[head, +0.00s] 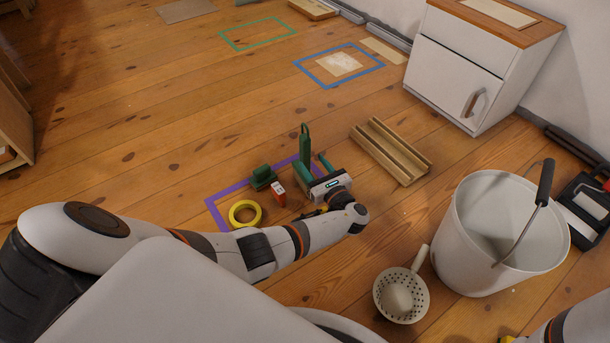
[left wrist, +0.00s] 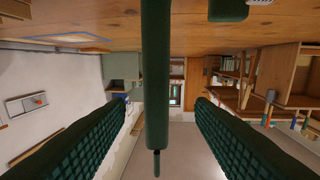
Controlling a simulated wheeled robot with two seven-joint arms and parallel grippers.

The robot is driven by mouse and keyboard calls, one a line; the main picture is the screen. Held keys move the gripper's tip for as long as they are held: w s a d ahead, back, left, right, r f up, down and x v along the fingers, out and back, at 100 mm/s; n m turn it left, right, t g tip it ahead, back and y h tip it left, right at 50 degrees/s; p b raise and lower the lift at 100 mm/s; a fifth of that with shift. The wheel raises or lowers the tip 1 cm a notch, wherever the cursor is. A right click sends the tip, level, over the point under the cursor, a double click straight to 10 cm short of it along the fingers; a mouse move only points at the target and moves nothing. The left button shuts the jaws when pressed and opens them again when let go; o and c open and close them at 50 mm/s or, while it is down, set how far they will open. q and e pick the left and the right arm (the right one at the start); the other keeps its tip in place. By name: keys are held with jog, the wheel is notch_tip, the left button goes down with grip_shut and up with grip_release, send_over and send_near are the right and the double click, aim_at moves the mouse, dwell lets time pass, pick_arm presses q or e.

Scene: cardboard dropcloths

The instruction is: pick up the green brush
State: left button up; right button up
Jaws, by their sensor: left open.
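The green brush (head: 305,145) stands upright on the floor by the purple taped outline, its slim handle end up. My left gripper (head: 310,162) is open, low over the floor, with its fingers reaching toward the brush. In the left wrist view, which looks upside down, the brush (left wrist: 155,70) runs as a dark green bar between the two spread finger pads. Gaps show on both sides, so the pads do not appear to touch it. The brush's lower end is partly hidden by the gripper in the head view.
A green block (head: 263,178), an orange-red item (head: 278,194) and a yellow tape roll (head: 245,213) lie left of the gripper. A wooden grooved piece (head: 390,150), a strainer (head: 401,296) and a white bucket (head: 475,235) stand right.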

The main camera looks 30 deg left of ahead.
aim_at(308, 155)
pick_arm(q)
jog(key=b+x, duration=0.1)
jog(key=x, duration=0.2)
jog(key=b+x, duration=0.3)
jog(key=x, duration=0.1)
jog(key=shift+w+d+r+b, duration=0.1)
jog(key=shift+w+b, duration=0.1)
jog(key=shift+b, duration=0.1)
jog(key=shift+w+a+r, duration=0.2)
jog(key=shift+w+a, duration=0.05)
jog(key=shift+a, duration=0.2)
grip_shut()
